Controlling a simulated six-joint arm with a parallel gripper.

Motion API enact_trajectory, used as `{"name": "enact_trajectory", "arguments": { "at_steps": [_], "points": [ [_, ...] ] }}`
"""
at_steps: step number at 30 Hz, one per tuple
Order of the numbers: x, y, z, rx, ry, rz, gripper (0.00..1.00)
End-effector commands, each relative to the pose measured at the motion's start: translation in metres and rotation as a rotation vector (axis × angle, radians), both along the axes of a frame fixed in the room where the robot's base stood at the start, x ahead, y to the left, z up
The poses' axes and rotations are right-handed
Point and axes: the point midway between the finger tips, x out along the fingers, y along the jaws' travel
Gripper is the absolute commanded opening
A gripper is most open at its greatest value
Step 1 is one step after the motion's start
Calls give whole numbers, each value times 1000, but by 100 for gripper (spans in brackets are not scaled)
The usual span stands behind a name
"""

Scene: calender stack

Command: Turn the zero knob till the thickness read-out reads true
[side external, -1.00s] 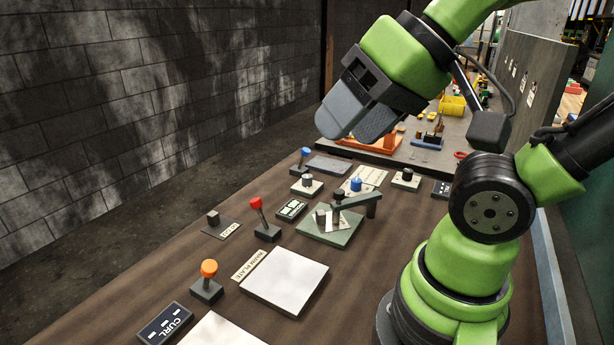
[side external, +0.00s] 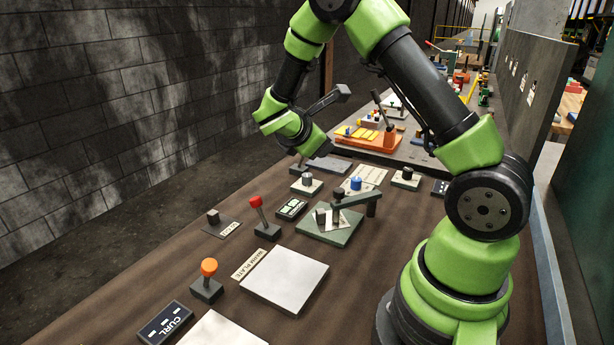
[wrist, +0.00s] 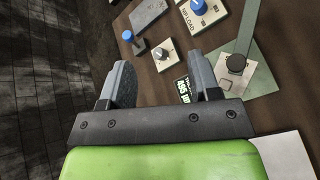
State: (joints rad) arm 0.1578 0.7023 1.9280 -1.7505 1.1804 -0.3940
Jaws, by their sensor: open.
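A dark-grey knob on a small white plate (side external: 307,181) looks like the zero knob, but I cannot read its label. In the wrist view this knob (wrist: 161,53) lies beyond and between my fingertips, apart from them. My gripper (wrist: 158,60) is open and empty. In the side view my gripper (side external: 321,152) hangs above the table, behind that knob. A small dark read-out (side external: 291,208) with a green-white display lies in front of the knob. It also shows in the wrist view (wrist: 184,91), partly hidden by my right finger; its digits are not clearly legible.
The blue nip-load knob (side external: 355,184), a black knob (side external: 407,175) and a green plate with a lever arm (side external: 330,232) stand close by. A red-topped lever (side external: 256,203) stands forward. A blue-topped lever (wrist: 127,36) stands beside the grey knob.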

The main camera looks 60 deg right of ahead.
Motion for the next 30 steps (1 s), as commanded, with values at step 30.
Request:
{"name": "enact_trajectory", "arguments": {
  "at_steps": [30],
  "points": [
    [73,-93,-156,-242,445,537,57]
  ]
}}
